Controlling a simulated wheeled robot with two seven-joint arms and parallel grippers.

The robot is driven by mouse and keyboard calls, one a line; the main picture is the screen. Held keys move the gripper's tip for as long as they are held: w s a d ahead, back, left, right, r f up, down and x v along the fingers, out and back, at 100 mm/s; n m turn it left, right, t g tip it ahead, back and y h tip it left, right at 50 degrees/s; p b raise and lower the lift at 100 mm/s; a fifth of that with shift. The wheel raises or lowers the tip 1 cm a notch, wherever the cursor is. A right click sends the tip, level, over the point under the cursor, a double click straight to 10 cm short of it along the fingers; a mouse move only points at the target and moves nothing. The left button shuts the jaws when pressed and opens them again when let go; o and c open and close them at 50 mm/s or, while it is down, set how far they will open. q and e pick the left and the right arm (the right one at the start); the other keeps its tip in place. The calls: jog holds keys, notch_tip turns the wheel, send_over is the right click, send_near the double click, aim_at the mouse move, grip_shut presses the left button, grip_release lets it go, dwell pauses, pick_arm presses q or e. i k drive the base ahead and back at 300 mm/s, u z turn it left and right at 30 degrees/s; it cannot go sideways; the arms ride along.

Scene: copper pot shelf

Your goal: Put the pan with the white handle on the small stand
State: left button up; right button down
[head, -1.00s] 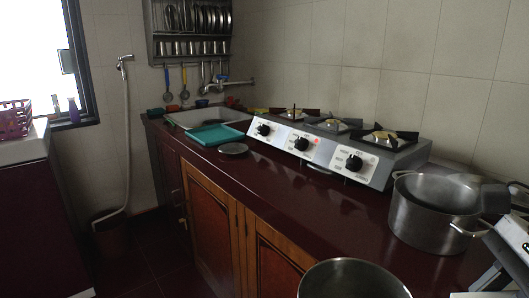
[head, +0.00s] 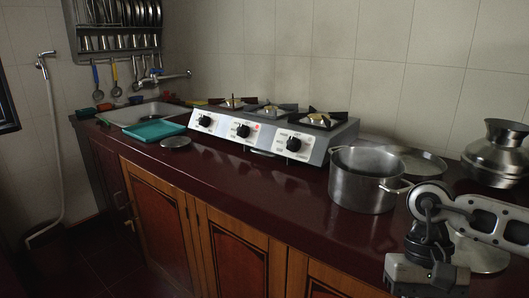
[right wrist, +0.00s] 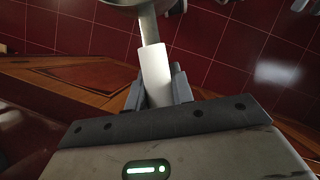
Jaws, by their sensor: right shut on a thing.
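In the right wrist view, my right gripper (right wrist: 158,88) is shut on the white handle of the pan (right wrist: 155,70). The handle's metal neck runs up to the pan, and only a bit of the pan's underside or rim shows at the top edge. In the head view, my right wrist is at the bottom right, in front of the counter edge. Its fingers and the pan are below the picture there. I cannot pick out the small stand for sure. My left gripper is not in view.
A three-burner stove (head: 272,132) stands on the dark red counter (head: 250,180). A steel pot (head: 362,185) is right of it, with a lid (head: 418,160) behind and a metal jug (head: 497,160) further right. A flat grey disc (head: 175,142) lies near a teal tray (head: 160,131). The front-middle counter is clear.

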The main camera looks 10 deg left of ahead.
aim_at(186, 144)
jog(key=u, duration=0.85)
jog(key=i, duration=0.95)
jog(key=u, duration=0.55)
